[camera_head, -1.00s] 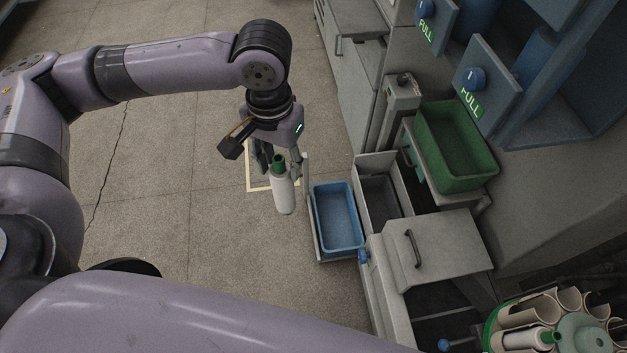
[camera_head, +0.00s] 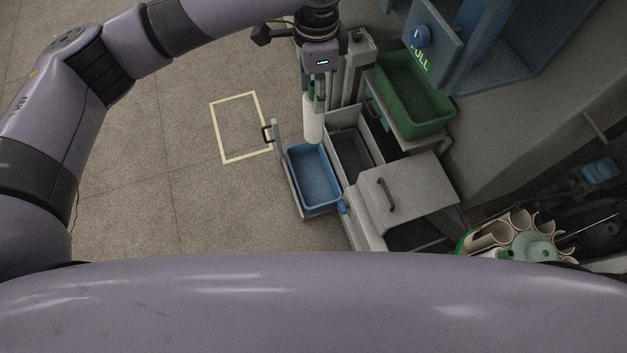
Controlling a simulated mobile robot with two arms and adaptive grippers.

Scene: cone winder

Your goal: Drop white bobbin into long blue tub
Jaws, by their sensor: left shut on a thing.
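My left gripper (camera_head: 316,88) is shut on the white bobbin (camera_head: 313,125), which hangs upright with its green top between the fingers. The bobbin's lower end shows over the far edge of the long blue tub (camera_head: 319,203); I cannot tell how high above it the bobbin is. The blue tub is a shallow rectangular bin in an open tray or drawer at the machine's left side. No bobbin shows inside it. My right gripper is not in view.
A grey bin (camera_head: 351,150) stands right of the blue tub. A green tub (camera_head: 411,98) sits on a shelf behind. A grey cover with a handle (camera_head: 402,196) is at the right. A carousel of tubes (camera_head: 515,238) is at lower right. The floor to the left is clear.

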